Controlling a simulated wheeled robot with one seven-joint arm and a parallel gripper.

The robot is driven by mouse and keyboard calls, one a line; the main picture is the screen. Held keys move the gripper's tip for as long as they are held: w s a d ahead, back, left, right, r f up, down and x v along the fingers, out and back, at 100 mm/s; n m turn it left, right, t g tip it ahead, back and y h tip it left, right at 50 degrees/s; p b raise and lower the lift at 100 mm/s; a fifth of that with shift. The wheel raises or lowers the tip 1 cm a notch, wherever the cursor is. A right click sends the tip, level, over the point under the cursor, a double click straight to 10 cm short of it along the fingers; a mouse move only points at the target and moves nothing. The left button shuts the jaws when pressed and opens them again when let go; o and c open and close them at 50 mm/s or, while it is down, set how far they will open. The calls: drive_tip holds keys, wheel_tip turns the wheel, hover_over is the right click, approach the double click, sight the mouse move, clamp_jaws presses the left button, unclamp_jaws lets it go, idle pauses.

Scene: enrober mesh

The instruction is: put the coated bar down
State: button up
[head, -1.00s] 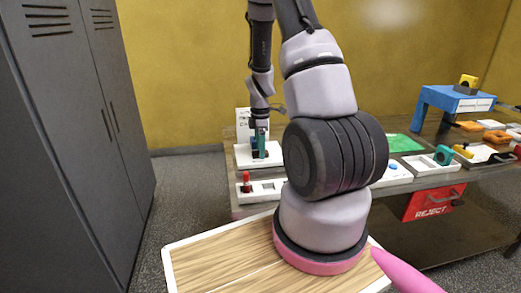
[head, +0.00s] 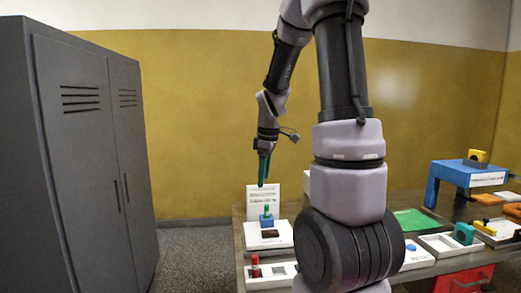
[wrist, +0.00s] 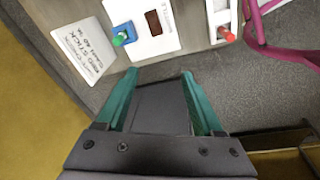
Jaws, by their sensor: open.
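The dark brown coated bar (head: 270,233) lies flat on a white plate (head: 284,242) at the table's left end, in front of a blue block with a green knob (head: 266,220). The bar (wrist: 153,22) and the blue block (wrist: 119,39) also show at the top of the wrist view. My gripper (head: 263,184) is above the plate, apart from the bar and the block. In the wrist view my gripper (wrist: 160,74) has its teal fingers spread with nothing between them.
A white lettered card (head: 262,199) stands behind the plate. A red stick (head: 255,268) stands in a white tray in front. A blue stand (head: 450,173), a green mat (head: 415,220) and several small parts occupy the table's right. A grey locker (head: 85,150) is at left.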

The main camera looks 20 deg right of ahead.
drive_tip(key=s+a+r+m+t, duration=0.2)
drive_tip(key=s+a+r+m, duration=0.3)
drive_tip(key=s+r+m, duration=0.2)
drive_tip(key=s+a+r+m+t+y, duration=0.1)
drive_tip(key=s+a+r+m+t, duration=0.2)
drive_tip(key=s+r+m, duration=0.4)
drive_tip(key=s+a+r, duration=0.1)
drive_tip(key=s+r, duration=0.1)
drive_tip(key=s, duration=0.1)
drive_tip(key=shift+s+a+y, duration=0.15)
drive_tip(key=shift+a+y, duration=0.15)
drive_tip(key=shift+a, duration=0.05)
